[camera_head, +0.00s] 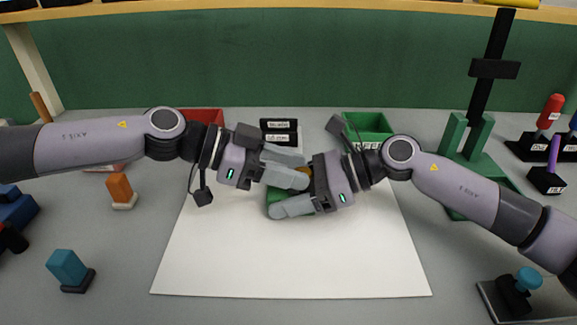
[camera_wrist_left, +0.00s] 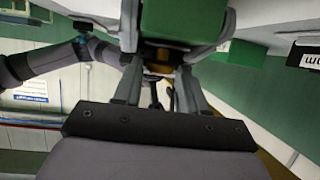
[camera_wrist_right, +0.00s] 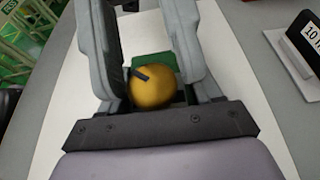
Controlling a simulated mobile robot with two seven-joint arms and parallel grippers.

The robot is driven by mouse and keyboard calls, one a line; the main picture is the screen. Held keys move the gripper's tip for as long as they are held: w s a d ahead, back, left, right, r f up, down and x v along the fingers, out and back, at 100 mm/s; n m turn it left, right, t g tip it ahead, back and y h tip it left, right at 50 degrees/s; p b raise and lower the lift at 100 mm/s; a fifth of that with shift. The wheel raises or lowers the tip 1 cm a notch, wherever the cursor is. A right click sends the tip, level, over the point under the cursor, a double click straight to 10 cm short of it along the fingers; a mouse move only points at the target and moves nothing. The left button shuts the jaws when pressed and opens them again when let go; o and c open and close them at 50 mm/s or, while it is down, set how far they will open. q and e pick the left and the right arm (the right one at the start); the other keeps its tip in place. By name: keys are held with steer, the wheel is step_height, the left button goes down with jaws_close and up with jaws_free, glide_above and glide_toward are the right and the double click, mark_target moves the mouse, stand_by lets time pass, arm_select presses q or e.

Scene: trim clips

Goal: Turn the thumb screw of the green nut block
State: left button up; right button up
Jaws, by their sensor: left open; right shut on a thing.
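The green nut block (camera_head: 277,194) is above the white mat, partly hidden by fingers; it also shows in the left wrist view (camera_wrist_left: 182,18) and the right wrist view (camera_wrist_right: 150,62). Its yellow-orange thumb screw (camera_wrist_right: 152,88) has a round head with a dark bar mark and faces my right palm. My right gripper (camera_head: 280,188) is shut on the block, fingers on either side. My left gripper (camera_head: 303,170) is open, its fingers on either side of the screw head (camera_wrist_left: 158,67). Whether they touch it cannot be told.
A white mat (camera_head: 290,265) lies under the grippers, clear in front. A red bin (camera_head: 203,116) and a green bin (camera_head: 368,124) stand behind. A green stand (camera_head: 470,155) is at right, and a teal-knobbed device (camera_head: 520,290) front right.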

arm_select(q)
steer(key=c, duration=0.7)
steer(key=shift+c, duration=0.2)
steer(key=shift+w+m+g, duration=0.1)
steer(key=shift+m+g, duration=0.2)
steer(key=shift+w+m+g+y, duration=0.2)
steer(key=shift+m+g, duration=0.85)
steer(key=shift+g, duration=0.2)
steer(key=shift+w+m+g+y, duration=0.2)
steer(key=shift+m+g, duration=0.85)
steer(key=shift+g, duration=0.2)
steer(key=o, duration=0.7)
steer(key=shift+o, duration=0.2)
